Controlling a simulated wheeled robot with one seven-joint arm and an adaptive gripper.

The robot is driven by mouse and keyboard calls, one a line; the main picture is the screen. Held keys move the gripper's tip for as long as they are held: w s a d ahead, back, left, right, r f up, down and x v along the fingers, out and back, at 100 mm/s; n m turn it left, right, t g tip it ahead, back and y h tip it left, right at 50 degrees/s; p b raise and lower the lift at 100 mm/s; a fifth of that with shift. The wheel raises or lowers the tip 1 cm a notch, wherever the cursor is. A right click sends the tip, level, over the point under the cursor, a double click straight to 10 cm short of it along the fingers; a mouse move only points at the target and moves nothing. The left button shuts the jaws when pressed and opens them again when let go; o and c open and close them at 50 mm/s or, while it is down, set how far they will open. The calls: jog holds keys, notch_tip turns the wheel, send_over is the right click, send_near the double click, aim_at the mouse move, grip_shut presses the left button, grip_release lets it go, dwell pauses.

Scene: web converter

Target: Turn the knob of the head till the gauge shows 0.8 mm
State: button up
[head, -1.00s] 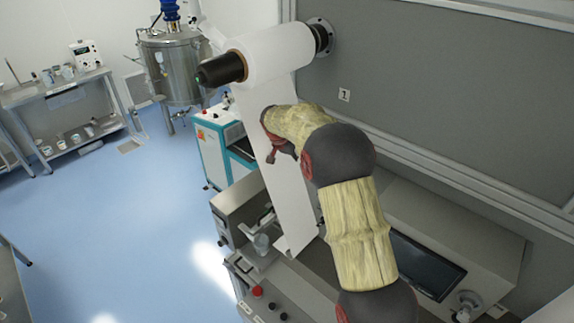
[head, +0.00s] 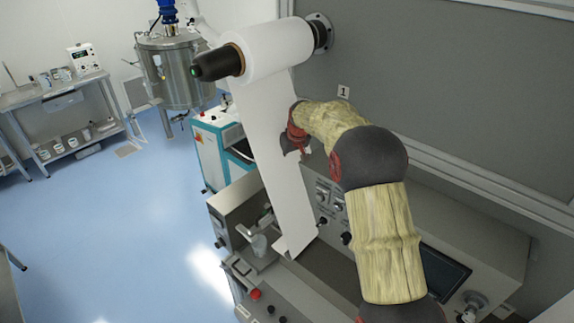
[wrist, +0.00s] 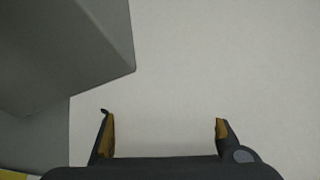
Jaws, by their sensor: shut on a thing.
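My gripper (head: 292,142) is beside the hanging white web, above the machine's panel, with its tips mostly hidden by my wrist in the head view. In the wrist view my gripper (wrist: 165,130) has its two fingers apart, leaning slightly inward. A plain pale surface fills the gap, and I cannot make out what they hold. Small dark knobs (head: 347,238) show on the grey panel below my gripper, some with pale plates. I cannot tell which knob belongs to the head. No gauge reading is legible.
The white web (head: 276,150) hangs from a roll (head: 265,55) on the wall shaft. A grey box edge (wrist: 90,60) fills the wrist view's upper left. A dark screen (head: 440,268) and a round metal fitting (head: 474,302) are at lower right. Blue floor (head: 110,230) is free at left.

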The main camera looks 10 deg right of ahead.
jog(key=shift+n, duration=0.6)
jog(key=shift+b, duration=0.3)
jog(key=o, duration=0.9)
jog(key=v, duration=1.2)
jog(key=shift+w+d, duration=0.15)
jog(key=shift+d, duration=0.1)
